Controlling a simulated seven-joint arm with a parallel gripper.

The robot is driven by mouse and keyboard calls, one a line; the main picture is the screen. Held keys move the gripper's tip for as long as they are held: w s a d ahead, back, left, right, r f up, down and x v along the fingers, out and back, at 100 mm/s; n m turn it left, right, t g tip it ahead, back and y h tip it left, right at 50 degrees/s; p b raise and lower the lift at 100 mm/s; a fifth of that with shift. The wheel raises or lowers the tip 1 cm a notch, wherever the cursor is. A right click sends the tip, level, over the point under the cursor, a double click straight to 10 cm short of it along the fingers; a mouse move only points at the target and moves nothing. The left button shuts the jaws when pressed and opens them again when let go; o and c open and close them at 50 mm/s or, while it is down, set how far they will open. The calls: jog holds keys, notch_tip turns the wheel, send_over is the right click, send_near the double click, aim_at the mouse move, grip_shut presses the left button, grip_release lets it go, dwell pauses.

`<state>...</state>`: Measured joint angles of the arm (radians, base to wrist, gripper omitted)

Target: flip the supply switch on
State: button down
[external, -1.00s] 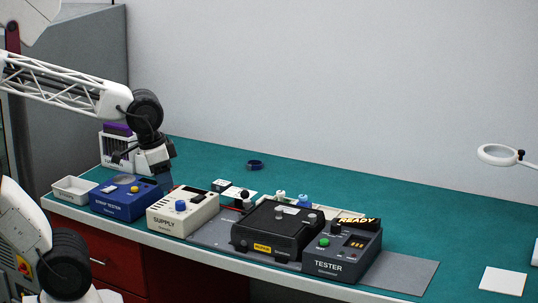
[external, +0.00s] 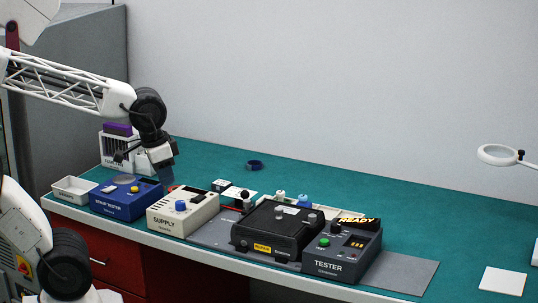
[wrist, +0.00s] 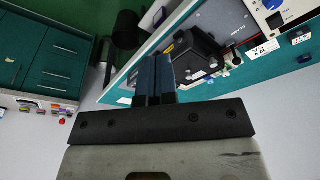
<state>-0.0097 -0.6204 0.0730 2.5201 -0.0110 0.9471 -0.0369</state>
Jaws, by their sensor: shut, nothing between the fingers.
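The supply box (external: 181,221) is cream-coloured with a blue knob (external: 181,205) on top and stands near the front left of the bench. Part of a cream panel with a blue knob, apparently the supply (wrist: 284,14), shows at the top right of the wrist view. A small red part (external: 172,188) shows at the box's back left edge; I cannot tell whether it is the switch. My gripper (external: 167,178) is above and behind the supply box's left end, apart from it. In the wrist view its dark fingers (wrist: 154,62) are together and empty.
A blue strip tester (external: 125,203) stands left of the supply. A black fixture (external: 275,232) and the grey tester (external: 343,254) with a READY sign stand to the right. A white tray (external: 75,190) is at the far left. The back of the green bench is mostly clear.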

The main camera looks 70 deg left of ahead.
jog(key=w+a+n+g, duration=0.1)
jog(key=w+a+n, duration=0.4)
jog(key=n, duration=0.2)
jog(key=n+g+h, duration=0.1)
jog(key=n+g, duration=0.2)
jog(key=n, duration=1.6)
send_over(195, 198)
jog(key=w+a, duration=0.1)
notch_tip(195, 198, down, 3)
jog(key=shift+w+f, duration=0.2)
jog(key=shift+f, duration=0.15)
jog(key=f, duration=0.9)
jog(key=s+d+f, duration=0.1)
jog(key=f, duration=0.3)
jog(key=shift+s+d+f, duration=0.1)
jog(key=shift+f, duration=0.2)
